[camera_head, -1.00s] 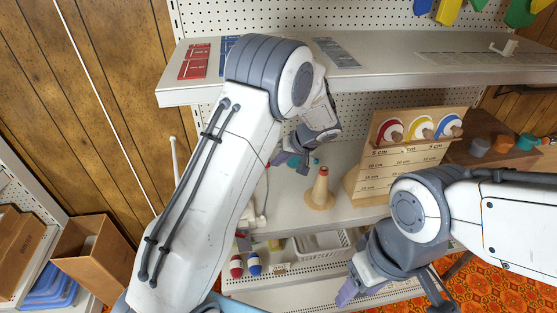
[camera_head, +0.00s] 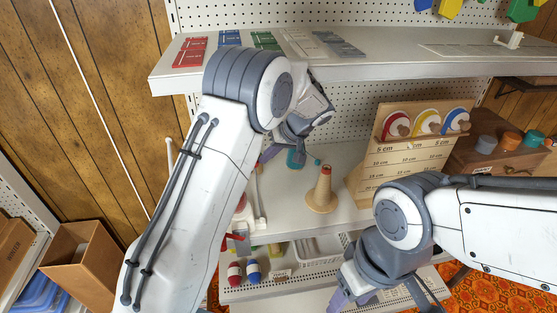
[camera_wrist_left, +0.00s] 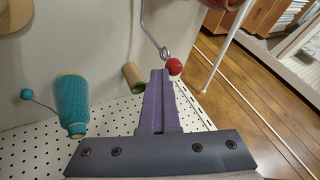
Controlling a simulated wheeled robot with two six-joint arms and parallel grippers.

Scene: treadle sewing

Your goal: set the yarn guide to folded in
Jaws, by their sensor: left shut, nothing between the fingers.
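The yarn guide (camera_wrist_left: 152,30) looks to be the bent metal wire in the left wrist view, with an eyelet at its end and a red ball (camera_wrist_left: 174,66) beside the eyelet. My left gripper (camera_wrist_left: 158,76) is shut and empty. Its fingertips appear just beside the red ball and eyelet; I cannot tell whether they touch. In the head view my left gripper (camera_head: 268,154) is over the shelf, and the guide cannot be made out there. My right gripper (camera_head: 338,299) is low at the front, partly hidden by its own arm, so its jaw state is unclear.
A teal yarn cone (camera_wrist_left: 71,103) stands close to the left gripper, with a small wooden spool (camera_wrist_left: 132,77) nearby. A tan cone (camera_head: 322,190) and a wooden length board (camera_head: 408,150) stand on the shelf. An upper shelf (camera_head: 400,66) overhangs the left gripper.

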